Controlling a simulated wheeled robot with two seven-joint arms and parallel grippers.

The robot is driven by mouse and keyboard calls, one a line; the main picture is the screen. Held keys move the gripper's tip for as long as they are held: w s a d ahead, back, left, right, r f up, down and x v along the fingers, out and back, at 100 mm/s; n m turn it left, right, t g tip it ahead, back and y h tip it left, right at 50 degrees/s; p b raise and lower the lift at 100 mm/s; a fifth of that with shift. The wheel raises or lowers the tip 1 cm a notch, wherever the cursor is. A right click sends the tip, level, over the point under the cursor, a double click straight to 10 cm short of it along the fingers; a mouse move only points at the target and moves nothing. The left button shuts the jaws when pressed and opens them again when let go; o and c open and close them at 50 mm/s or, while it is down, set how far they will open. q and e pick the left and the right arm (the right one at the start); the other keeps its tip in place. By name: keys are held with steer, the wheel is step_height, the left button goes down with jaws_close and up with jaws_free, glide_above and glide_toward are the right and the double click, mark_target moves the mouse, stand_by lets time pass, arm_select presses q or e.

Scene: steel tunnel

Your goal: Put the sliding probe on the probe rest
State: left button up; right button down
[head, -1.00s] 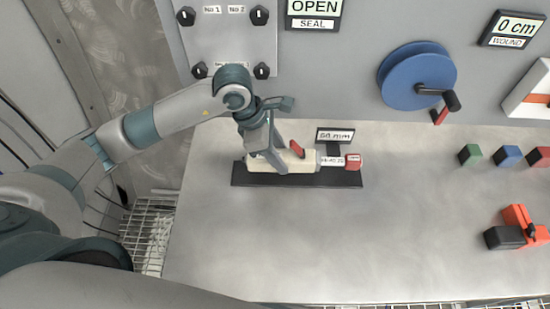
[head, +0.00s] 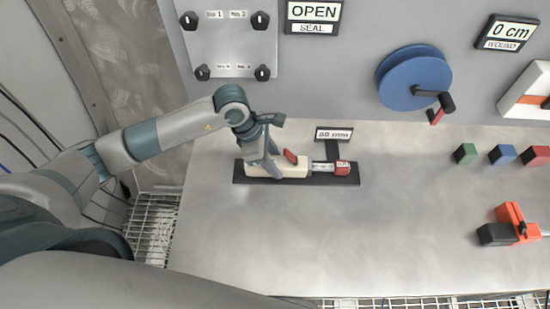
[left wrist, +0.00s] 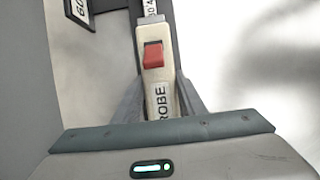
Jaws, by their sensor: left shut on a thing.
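The sliding probe (head: 293,171) has a cream body with a red switch, a short light rod and a red end block (head: 342,168). It lies lengthwise along a long black plate (head: 240,178), which may be the probe rest. My left gripper (head: 271,172) is shut on the cream body, towards its left part. In the left wrist view the probe (left wrist: 155,85) runs away between the fingers, with its red switch and part of its lettering showing. I cannot tell whether the probe touches the plate. My right gripper is not in view.
A small readout sign (head: 333,134) stands just behind the plate. A blue reel (head: 412,78) with a crank is on the back wall. Green (head: 465,153), blue (head: 502,155) and red (head: 536,156) blocks and an orange-black tool (head: 512,226) are on the right. The bench's front middle (head: 330,240) is clear.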

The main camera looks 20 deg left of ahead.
arm_select(q)
steer(key=shift+f+b, duration=0.2)
steer(key=shift+b, duration=0.1)
steer(key=o, duration=1.4)
steer(key=shift+r, duration=0.15)
steer(key=shift+r, duration=0.1)
steer(key=shift+a+r, duration=0.2)
steer(key=shift+r, duration=0.15)
steer(key=b+v, duration=0.4)
steer(key=v, duration=0.6)
steer(key=shift+r, duration=0.1)
steer(key=shift+s+a+r, duration=0.1)
steer(key=shift+a+r, duration=0.1)
steer(key=shift+r, duration=0.2)
